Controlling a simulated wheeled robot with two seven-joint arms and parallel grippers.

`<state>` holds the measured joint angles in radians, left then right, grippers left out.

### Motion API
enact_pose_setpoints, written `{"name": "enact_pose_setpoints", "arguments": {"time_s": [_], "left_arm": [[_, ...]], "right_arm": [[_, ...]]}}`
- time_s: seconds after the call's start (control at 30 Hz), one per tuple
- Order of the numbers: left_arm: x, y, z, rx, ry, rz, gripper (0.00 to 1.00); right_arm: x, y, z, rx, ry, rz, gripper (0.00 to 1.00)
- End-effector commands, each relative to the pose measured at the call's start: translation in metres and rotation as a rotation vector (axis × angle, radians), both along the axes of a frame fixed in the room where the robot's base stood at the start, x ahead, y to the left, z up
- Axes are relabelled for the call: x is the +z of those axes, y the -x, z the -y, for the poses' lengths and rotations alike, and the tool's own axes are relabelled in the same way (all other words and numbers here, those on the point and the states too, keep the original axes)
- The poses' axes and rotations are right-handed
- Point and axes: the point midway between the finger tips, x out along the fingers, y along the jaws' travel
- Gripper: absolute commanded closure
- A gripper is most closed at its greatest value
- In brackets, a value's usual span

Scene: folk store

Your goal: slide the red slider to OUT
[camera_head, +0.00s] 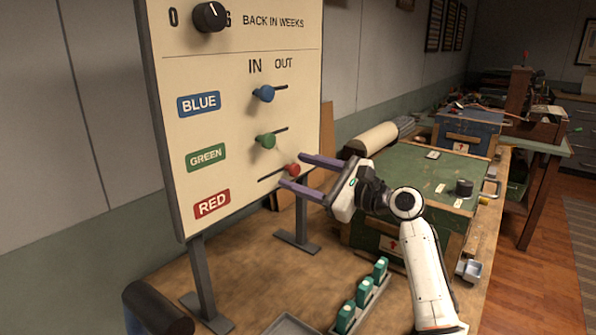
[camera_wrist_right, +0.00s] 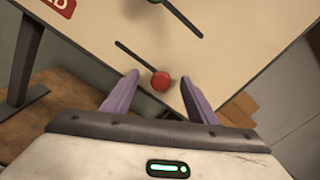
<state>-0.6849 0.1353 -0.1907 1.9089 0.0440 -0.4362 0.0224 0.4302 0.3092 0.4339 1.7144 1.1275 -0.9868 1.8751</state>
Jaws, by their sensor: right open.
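The upright cream board (camera_head: 236,120) has IN and OUT headings over three slider slots. The red slider (camera_head: 292,170) is a round red knob at the right end of its slot, on the OUT side; the slot's bare part runs left from it. It also shows in the right wrist view (camera_wrist_right: 160,82). My right gripper (camera_head: 294,172) is open, its purple fingers pointing at the board. In the right wrist view the knob appears between the fingertips (camera_wrist_right: 159,77), with gaps on both sides. Contact in depth cannot be told. My left gripper is out of view.
The blue slider (camera_head: 264,93) and green slider (camera_head: 266,141) sit above, at the left ends of their slots. A dial (camera_head: 209,17) is at the top. A tray of teal pieces (camera_head: 363,301) and a green chest (camera_head: 440,180) stand on the bench.

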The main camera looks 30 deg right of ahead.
Motion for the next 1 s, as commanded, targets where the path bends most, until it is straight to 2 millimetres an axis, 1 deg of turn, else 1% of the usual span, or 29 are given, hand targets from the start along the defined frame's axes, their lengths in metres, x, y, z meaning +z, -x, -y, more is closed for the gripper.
{"name": "enact_pose_setpoints", "arguments": {"time_s": [0.2,0.8,1.0], "left_arm": [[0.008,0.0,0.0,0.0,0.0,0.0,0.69],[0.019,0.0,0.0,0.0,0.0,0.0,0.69],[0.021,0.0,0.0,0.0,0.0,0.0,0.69]], "right_arm": [[0.001,0.018,0.006,-0.001,0.002,-0.001,0.47],[0.0,0.063,0.022,0.0,0.002,-0.002,0.47],[0.0,0.074,0.025,0.0,0.001,-0.001,0.47]]}}
